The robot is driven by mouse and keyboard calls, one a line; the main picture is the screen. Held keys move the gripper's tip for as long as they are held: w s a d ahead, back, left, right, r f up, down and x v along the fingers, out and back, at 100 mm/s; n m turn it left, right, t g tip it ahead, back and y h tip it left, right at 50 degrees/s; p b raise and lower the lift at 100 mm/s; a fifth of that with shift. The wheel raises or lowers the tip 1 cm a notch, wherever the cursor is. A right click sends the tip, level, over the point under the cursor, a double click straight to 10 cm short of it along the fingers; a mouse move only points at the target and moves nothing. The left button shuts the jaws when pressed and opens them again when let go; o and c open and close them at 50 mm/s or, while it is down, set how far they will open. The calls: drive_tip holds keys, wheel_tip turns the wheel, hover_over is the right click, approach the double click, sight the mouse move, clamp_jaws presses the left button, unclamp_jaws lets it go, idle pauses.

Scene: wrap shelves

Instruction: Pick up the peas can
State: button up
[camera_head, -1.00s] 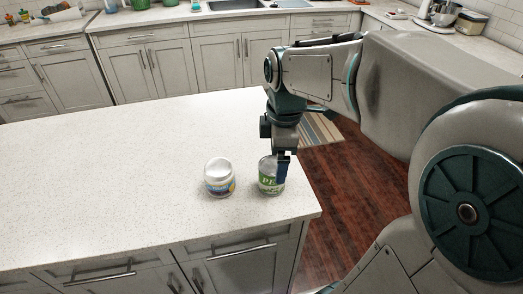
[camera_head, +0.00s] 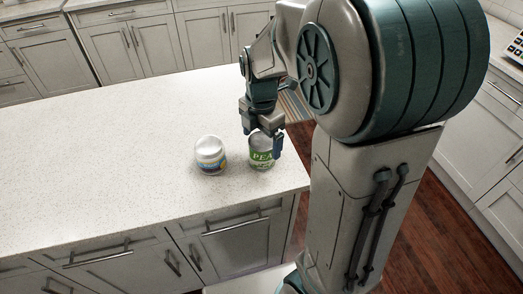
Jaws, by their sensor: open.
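The peas can (camera_head: 261,156) is a short can with a green label reading "PEA". It stands upright on the white speckled counter (camera_head: 110,165), near its front right corner. My gripper (camera_head: 262,139) is open and points down at the can from above and behind. One finger shows along the can's right side. The other finger is at the can's upper left, and its tip is hard to make out. I cannot tell whether either finger touches the can.
A white-lidded jar (camera_head: 210,155) with a blue and orange label stands just left of the can. The counter's left side is clear. Grey cabinets (camera_head: 120,45) line the back, and wooden floor lies to the right.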

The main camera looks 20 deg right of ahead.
drive_tip(key=shift+w+d+f+p, duration=0.1)
drive_tip(key=shift+f+p, duration=0.05)
drive_tip(key=shift+f, duration=1.25)
drive_tip(key=shift+d+f+p, duration=0.1)
drive_tip(key=shift+f+p, duration=0.05)
drive_tip(key=shift+f, duration=1.2)
drive_tip(key=shift+c, duration=0.2)
drive_tip(key=c, duration=1)
